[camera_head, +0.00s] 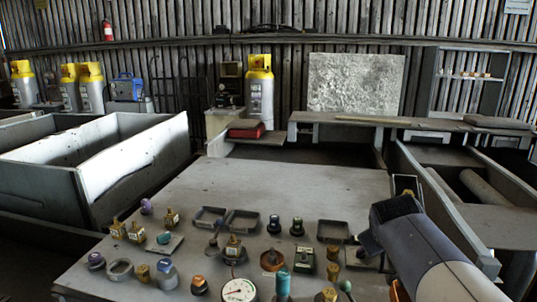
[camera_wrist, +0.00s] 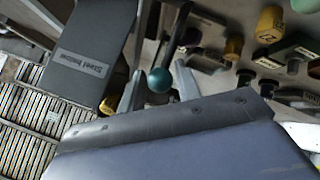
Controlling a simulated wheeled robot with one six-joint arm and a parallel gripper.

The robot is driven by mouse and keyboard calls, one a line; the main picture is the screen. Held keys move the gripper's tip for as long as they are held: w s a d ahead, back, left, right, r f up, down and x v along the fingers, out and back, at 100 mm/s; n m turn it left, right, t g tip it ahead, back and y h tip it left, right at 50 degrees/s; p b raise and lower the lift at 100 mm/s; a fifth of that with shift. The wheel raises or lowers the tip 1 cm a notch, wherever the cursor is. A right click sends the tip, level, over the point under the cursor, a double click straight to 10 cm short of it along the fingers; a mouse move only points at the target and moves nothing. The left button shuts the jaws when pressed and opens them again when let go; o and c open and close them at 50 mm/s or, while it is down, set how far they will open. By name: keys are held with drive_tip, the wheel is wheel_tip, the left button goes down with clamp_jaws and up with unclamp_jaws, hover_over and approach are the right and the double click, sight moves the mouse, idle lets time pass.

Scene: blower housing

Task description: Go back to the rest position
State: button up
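My gripper (camera_head: 368,252) is low over the right side of the grey worktable (camera_head: 290,185), at the end of my arm, partly hidden by the wrist. In the wrist view its two fingers (camera_wrist: 158,88) stand apart. A teal ball knob (camera_wrist: 160,79) shows in the gap between them, and a dark rod runs behind it. The fingers do not look closed on the knob. A small green knob (camera_head: 346,286) shows near the table's front edge in the head view; I cannot tell if it is the same one.
Several brass, black and teal parts, trays and a round gauge (camera_head: 238,290) crowd the table's front half. Grey bins (camera_head: 100,150) stand left. The table's back half is clear.

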drive_tip(key=w+f+g+p, duration=0.1)
drive_tip(key=g+p, duration=0.1)
drive_tip(key=p, duration=0.3)
drive_tip(key=w+f+g+y+p, duration=0.1)
drive_tip(key=w+g+p, duration=0.1)
drive_tip(key=p, duration=0.4)
drive_tip(key=w+d+f+g+p, duration=0.1)
drive_tip(key=g+p, duration=0.2)
drive_tip(key=p, duration=0.3)
drive_tip(key=shift+w+n+g+y, duration=0.15)
drive_tip(key=shift+n+g+y, duration=0.15)
drive_tip(key=shift+g+y, duration=0.1)
wheel_tip(320, 180, up, 6)
drive_tip(key=a+b, duration=0.1)
drive_tip(key=shift+s+a+r, duration=0.15)
drive_tip(key=shift+s, duration=0.1)
